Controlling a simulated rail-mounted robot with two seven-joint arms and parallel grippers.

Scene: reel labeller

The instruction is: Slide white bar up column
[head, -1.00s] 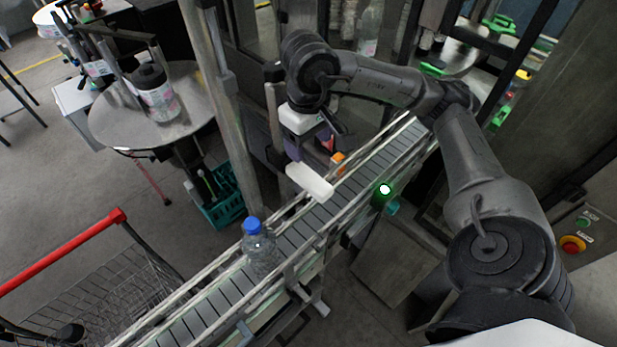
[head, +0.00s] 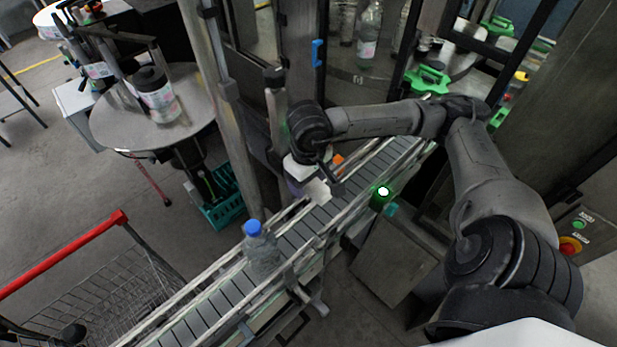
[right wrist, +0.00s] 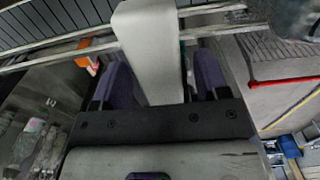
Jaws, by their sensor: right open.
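The white bar (head: 317,190) sticks out over the conveyor in the head view, its back end hidden by my right gripper (head: 298,182). In the right wrist view the pale bar (right wrist: 150,50) runs between the two purple fingers of the right gripper (right wrist: 162,78). The fingers stand apart, one on each side of the bar, with a gap showing on the right. A slim dark-topped post (head: 274,110) rises behind the gripper, and a thicker silver column (head: 226,110) stands to its left. Where the bar joins its support is hidden. My left gripper is out of view.
The conveyor (head: 215,308) runs diagonally under the bar, carrying a blue-capped bottle (head: 262,252). A round table (head: 110,125) with a labelled reel or bottle stands left. A red-handled cart (head: 70,250) is at lower left. A green-lit sensor (head: 383,192) sits by the conveyor's right side.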

